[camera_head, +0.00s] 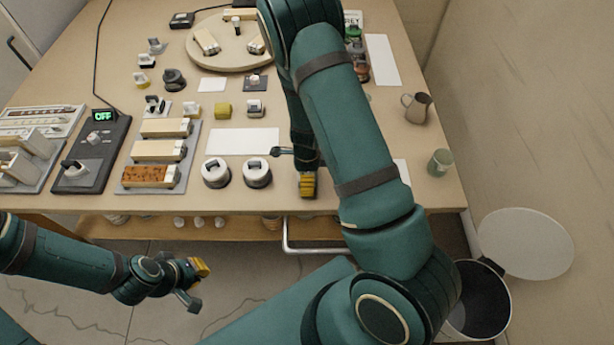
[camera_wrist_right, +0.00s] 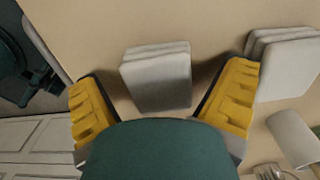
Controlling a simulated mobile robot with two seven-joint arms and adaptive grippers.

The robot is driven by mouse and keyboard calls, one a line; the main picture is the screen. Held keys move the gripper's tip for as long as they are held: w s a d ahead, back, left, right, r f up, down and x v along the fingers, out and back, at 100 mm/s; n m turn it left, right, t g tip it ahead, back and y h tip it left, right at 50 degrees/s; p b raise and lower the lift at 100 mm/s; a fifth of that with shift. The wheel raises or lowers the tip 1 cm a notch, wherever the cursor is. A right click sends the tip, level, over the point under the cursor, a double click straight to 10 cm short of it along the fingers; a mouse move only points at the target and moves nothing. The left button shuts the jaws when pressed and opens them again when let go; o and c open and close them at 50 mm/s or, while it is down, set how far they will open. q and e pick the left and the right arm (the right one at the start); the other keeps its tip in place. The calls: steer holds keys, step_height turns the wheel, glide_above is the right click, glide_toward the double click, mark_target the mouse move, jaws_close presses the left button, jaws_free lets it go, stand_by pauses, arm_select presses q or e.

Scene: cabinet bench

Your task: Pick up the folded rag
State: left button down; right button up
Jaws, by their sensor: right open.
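In the right wrist view, a pale grey, layered piece that looks like the folded rag (camera_wrist_right: 157,75) lies between the spread fingers of my right gripper (camera_head: 308,185). That gripper is open, with gaps on both sides of the piece. A second similar layered piece (camera_wrist_right: 286,62) lies just outside the right-hand finger. In the head view I cannot make out the rag, and my right arm covers part of the bench. My left gripper (camera_head: 195,285) is in front of the bench, low and away from the tabletop, its fingers apart and empty.
The bench (camera_head: 380,180) holds a round board (camera_head: 228,58), a black box with an OFF display (camera_head: 92,155), two white round pieces, a jug (camera_head: 416,107) and a green cup (camera_head: 440,162). A drawer handle (camera_head: 300,250) is below. A bin (camera_head: 480,300) stands at lower right.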

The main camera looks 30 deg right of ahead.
steer(key=c, duration=1.1)
step_height(320, 180, up, 10)
steer(key=p, duration=0.3)
steer(key=shift+r+p, duration=0.1)
steer(key=shift+p, duration=0.25)
steer(key=o, duration=0.3)
steer(key=c, duration=0.4)
steer(key=shift+o, duration=0.2)
